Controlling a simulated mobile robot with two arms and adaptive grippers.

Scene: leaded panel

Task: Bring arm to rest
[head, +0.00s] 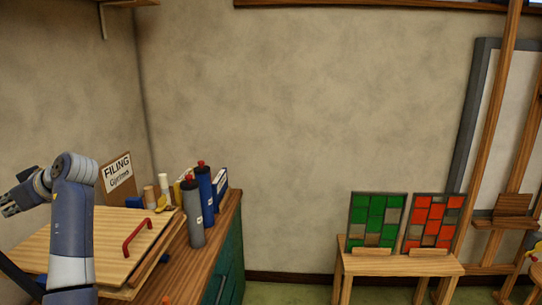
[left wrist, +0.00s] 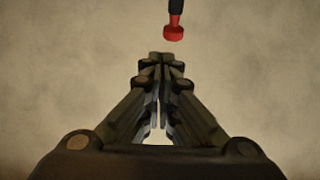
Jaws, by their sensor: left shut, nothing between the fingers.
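My left arm rises at the left of the head view, bent at the elbow. My left gripper (head: 10,207) is at the far left edge, above the wooden boards on the bench, and holds nothing. The left wrist view shows the same gripper (left wrist: 160,58) with its fingers together at the tips, against a plain wall. A red-and-black object (left wrist: 173,28) shows beyond the fingertips, apart from them. My right gripper is in neither view.
A wooden bench (head: 214,225) holds stacked boards (head: 95,230) with a red handle (head: 137,236), a grey bottle (head: 193,218) and a blue bottle (head: 206,195). A small table (head: 398,263) bears a green panel (head: 376,218) and a red panel (head: 432,222). An easel (head: 488,140) stands at right.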

